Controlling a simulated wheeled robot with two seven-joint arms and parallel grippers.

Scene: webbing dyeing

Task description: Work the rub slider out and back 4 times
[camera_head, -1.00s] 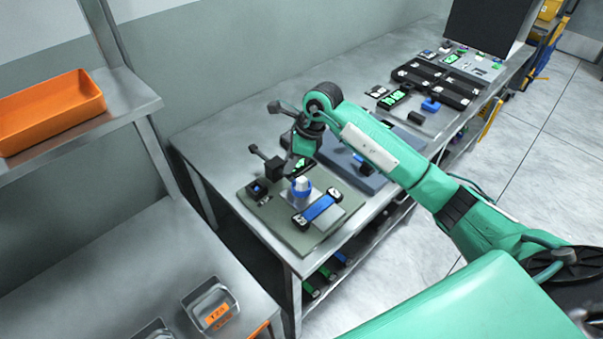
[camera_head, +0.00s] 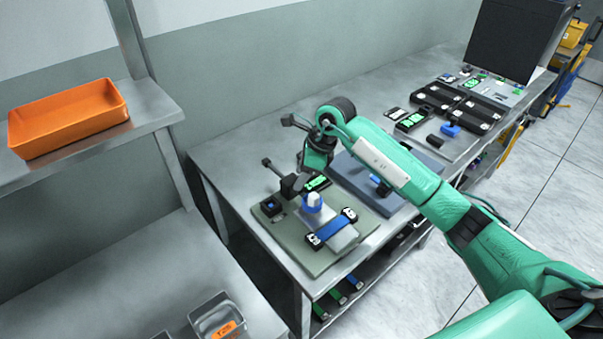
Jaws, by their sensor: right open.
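A grey-green board (camera_head: 285,228) lies at the near end of the steel bench. On it stands a small block with a white top and blue base (camera_head: 312,203), which looks like the rub slider. A blue webbing strip (camera_head: 331,230) lies in front of it, between two black end pieces. My right gripper (camera_head: 312,172) points down just behind and above the white-topped block. It is open, and its fingertips are small and partly hidden. I cannot tell whether it touches anything. My left gripper is not in view.
A blue-grey plate (camera_head: 350,172) lies behind. Black trays (camera_head: 460,105) are farther along the bench. An orange bin (camera_head: 68,113) sits on the left shelf.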

